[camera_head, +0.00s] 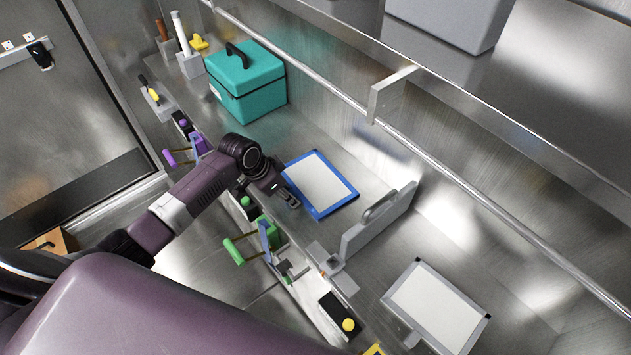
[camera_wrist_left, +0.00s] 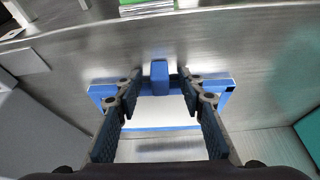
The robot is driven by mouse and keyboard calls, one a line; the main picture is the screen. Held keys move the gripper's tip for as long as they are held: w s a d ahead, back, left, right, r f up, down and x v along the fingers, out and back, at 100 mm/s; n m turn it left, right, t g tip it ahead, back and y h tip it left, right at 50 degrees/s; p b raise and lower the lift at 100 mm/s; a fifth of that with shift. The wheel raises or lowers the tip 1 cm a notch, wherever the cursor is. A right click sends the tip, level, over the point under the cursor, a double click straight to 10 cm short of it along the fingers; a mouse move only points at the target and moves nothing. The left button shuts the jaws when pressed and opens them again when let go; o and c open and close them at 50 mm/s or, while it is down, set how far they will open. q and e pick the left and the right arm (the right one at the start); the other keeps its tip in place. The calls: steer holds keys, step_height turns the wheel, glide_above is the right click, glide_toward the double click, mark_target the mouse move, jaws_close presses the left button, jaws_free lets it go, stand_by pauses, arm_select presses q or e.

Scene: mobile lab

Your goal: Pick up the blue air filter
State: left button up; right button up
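The blue air filter (camera_head: 320,183) is a flat white panel in a blue frame, lying on the metal counter in the middle of the head view. In the left wrist view the filter (camera_wrist_left: 160,112) shows its blue tab (camera_wrist_left: 160,72) on the edge facing the top of the picture. My left gripper (camera_head: 291,199) is at the filter's near edge in the head view. In the wrist view its fingers (camera_wrist_left: 160,82) are apart, one on each side of the tab, with gaps visible. Whether they are level with the tab is unclear. My right gripper is not in view.
A teal box (camera_head: 246,95) stands behind left of the filter. A grey upright plate with a handle (camera_head: 378,222) stands to its right, and a grey-framed white panel (camera_head: 437,306) farther right. Green levers (camera_head: 234,250) and purple levers (camera_head: 171,156) line the counter front.

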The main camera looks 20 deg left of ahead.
arm_select(q)
jaws_close()
steer(key=shift+r, duration=0.1)
stand_by(0.4)
